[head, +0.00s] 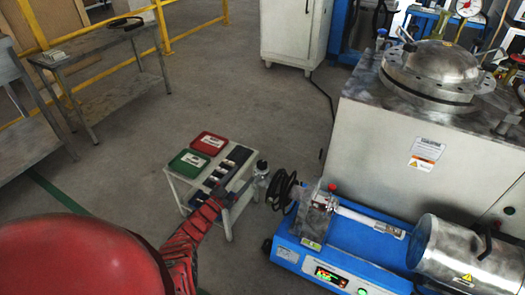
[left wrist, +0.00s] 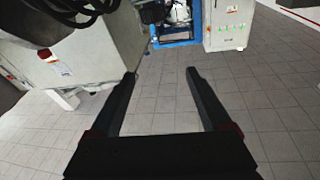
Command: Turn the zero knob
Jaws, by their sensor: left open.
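No knob that I can clearly single out as the zero knob shows. The blue bench device (head: 345,240) at the lower right has a lit display (head: 330,276) and small controls on its front, too small to read. My left gripper (head: 243,186) reaches in over the right side of a small white cart. It is apart from the blue device. In the left wrist view my left gripper (left wrist: 161,75) has its two dark fingers apart, with only tiled floor between them. My right gripper is not in view.
The cart (head: 228,222) carries a red case (head: 209,143), a green case (head: 189,163) and small dark items. A black coiled cable (head: 283,190) lies between cart and device. A large grey machine (head: 385,140) stands behind the blue device. Open floor (head: 210,70) lies beyond the cart.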

